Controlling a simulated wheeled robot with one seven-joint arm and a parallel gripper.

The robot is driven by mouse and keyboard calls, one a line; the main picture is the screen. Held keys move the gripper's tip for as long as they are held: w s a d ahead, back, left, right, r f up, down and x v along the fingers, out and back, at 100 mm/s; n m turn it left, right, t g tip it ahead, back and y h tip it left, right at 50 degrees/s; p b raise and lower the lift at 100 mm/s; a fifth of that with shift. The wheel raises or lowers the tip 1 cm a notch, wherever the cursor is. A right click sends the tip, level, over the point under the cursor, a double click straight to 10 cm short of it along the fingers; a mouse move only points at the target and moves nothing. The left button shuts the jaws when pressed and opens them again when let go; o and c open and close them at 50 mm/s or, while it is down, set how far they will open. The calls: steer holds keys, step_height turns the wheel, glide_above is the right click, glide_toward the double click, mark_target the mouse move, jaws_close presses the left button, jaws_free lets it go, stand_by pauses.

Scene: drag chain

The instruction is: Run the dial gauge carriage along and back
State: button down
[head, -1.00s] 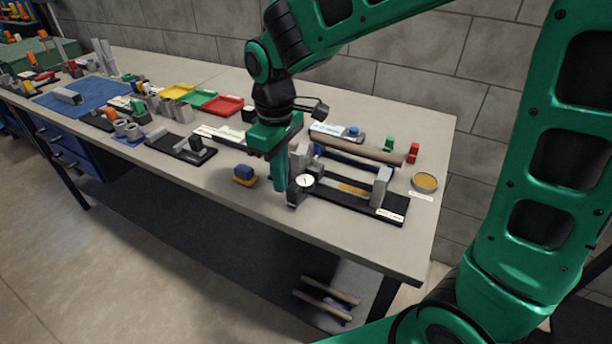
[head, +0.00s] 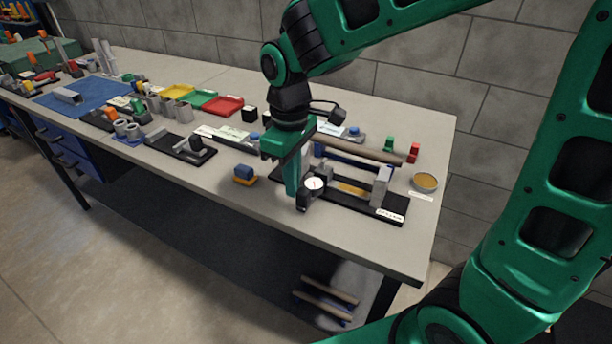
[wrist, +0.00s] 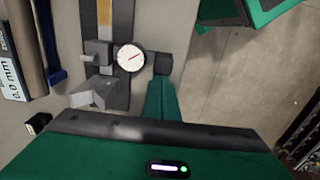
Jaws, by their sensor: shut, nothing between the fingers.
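The dial gauge (head: 314,184) has a round white face with a red needle. It sits with its dark carriage (head: 303,200) on a long black base (head: 360,205) on the bench. The gauge also shows in the wrist view (wrist: 131,58), with a dark block (wrist: 161,63) beside it. My gripper (head: 292,190) is shut and empty, pointing down at the left side of the carriage. In the wrist view, my gripper's green fingers (wrist: 161,92) end close against the dark block; whether they touch cannot be told.
A grey upright block (head: 381,187) stands at the base's right end, past a bronze-coloured strip (head: 352,189). A long tan bar (head: 360,150) lies behind. A round tin (head: 425,182) is at right. The bench's front strip is clear.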

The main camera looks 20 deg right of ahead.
steer(key=shift+s+d, duration=3.45)
steer(key=shift+d, duration=0.1)
stand_by(0.4)
steer(key=shift+a, duration=0.1)
steer(key=shift+w+a, duration=0.45)
steer(key=shift+w, duration=0.05)
step_height(320, 180, up, 8)
stand_by(1.1)
steer(key=s+d+f+m, duration=0.3)
steer(key=s+d+m, duration=0.3)
steer(key=d, duration=0.5)
steer(key=s+d+f+m, duration=0.3)
steer(key=s+d+m, duration=0.4)
steer(key=d+m, duration=0.2)
steer(key=shift+d+f, duration=0.35)
steer(key=shift+d, duration=0.7)
